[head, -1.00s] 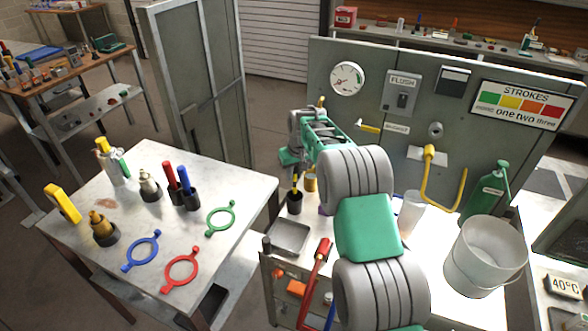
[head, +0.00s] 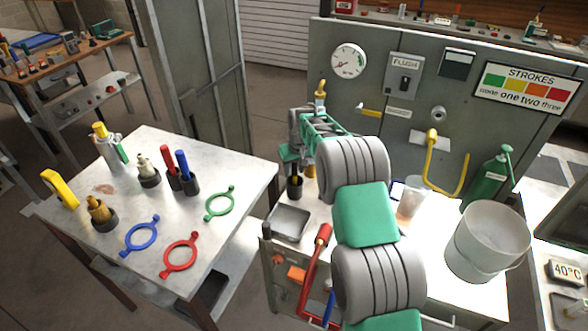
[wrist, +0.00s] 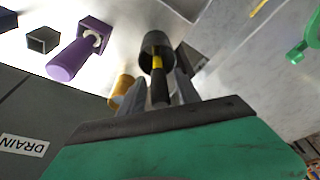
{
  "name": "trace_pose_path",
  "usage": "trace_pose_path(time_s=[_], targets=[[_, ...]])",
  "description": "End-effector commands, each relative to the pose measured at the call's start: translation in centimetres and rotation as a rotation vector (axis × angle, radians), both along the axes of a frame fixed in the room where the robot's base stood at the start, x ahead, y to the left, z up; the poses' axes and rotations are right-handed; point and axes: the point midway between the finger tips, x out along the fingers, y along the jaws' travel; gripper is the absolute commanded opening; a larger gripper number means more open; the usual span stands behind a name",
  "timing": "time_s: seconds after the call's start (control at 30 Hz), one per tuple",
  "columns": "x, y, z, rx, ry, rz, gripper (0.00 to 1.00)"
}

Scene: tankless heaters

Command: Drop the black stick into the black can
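The black stick (wrist: 158,88), with a yellow band, lies between the two fingers of my gripper (wrist: 158,92) in the wrist view. Its far end meets the mouth of the black can (wrist: 157,42), lined up with it. How deep it sits in the can is hidden. In the head view the black can (head: 295,189) stands on the bench behind the metal tray, directly below my gripper (head: 291,166). The fingers flank the stick; whether they press on it is unclear.
A purple-handled item (wrist: 70,58), a small dark square holder (wrist: 43,40) and an orange-yellow cylinder (wrist: 121,90) are near the can. The metal tray (head: 289,222) is in front. A white bucket (head: 487,242) stands at right. The grey panel (head: 400,130) rises behind.

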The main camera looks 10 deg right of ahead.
Motion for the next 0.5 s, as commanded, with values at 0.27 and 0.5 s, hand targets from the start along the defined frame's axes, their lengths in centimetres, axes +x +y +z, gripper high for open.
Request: trace_pose_path(time_s=[0.27,0.5], targets=[[0.01,0.0,0.01,0.0,0.0,0.0,0.44],[0.0,0.02,0.01,0.0,0.0,0.0,0.44]])
